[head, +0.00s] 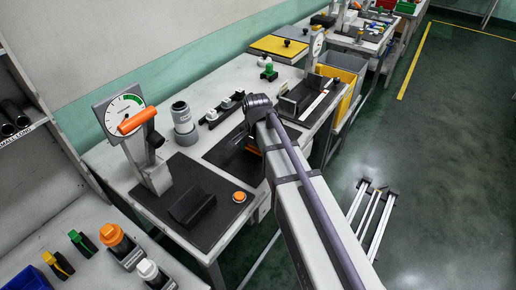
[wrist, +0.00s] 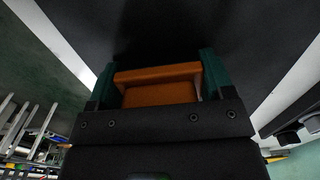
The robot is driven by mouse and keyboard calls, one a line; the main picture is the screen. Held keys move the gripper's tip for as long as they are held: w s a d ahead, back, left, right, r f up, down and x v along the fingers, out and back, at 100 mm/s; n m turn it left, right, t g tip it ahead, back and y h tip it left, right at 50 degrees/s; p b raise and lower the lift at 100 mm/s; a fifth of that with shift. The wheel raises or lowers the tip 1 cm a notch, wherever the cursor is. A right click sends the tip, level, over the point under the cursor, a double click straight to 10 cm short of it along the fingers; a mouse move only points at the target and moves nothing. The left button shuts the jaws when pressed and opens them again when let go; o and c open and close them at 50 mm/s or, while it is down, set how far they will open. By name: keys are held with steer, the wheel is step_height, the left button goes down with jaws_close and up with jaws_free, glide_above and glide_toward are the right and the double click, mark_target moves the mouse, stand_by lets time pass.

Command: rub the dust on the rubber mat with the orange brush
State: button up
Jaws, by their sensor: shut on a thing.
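The orange brush (wrist: 160,93) is between the two teal fingers of my gripper (wrist: 160,72) in the wrist view, and the fingers are shut on it. A little orange (head: 253,149) shows below my arm's end in the head view; the rest is hidden by the arm. Beyond the brush, a dark flat surface that looks like the rubber mat (wrist: 150,25) fills the wrist view. In the head view the dark mat (head: 222,153) lies on the bench under my arm. I cannot tell whether the brush touches it. I cannot make out dust.
To the left stands a dial press (head: 126,113) with an orange handle, on another dark mat (head: 158,199) with an orange button (head: 239,197). A black tray (head: 300,98) is to the right.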

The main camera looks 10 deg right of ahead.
steer(key=shift+r+p, duration=3.05)
steer(key=shift+w, duration=0.1)
step_height(320, 180, up, 3)
steer(key=p, duration=0.3)
steer(key=shift+r, duration=0.1)
